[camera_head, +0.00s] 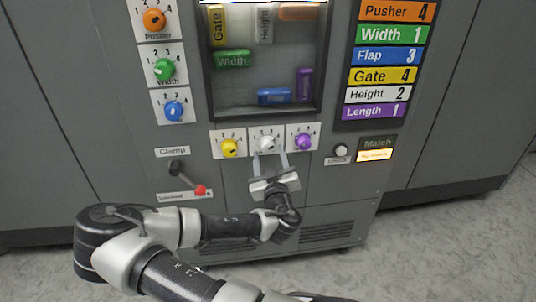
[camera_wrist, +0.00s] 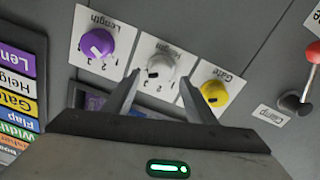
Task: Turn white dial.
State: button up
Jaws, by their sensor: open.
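The white dial (camera_head: 267,143) sits on a plate marked Height, in the middle of the lower row of dials on the grey machine. In the wrist view the white dial (camera_wrist: 160,68) shows a dark mark on its rim, and the picture is upside down. My gripper (camera_head: 270,160) is in front of the white dial, with its fingers pointing at the panel. In the wrist view my gripper (camera_wrist: 158,80) is open, with one finger on each side below the dial. The fingers do not appear to grip it; whether they touch it I cannot tell.
A yellow dial (camera_head: 229,148) and a purple dial (camera_head: 303,141) flank the white one closely. Orange, green and blue dials stand up the left. A red-knobbed clamp lever (camera_head: 200,190) sticks out lower left. A label board (camera_head: 384,60) reads Height 2.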

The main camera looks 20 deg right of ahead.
aim_at(268, 148)
jog(key=shift+x, duration=1.65)
jog(key=c, duration=1)
jog(key=shift+c, duration=0.2)
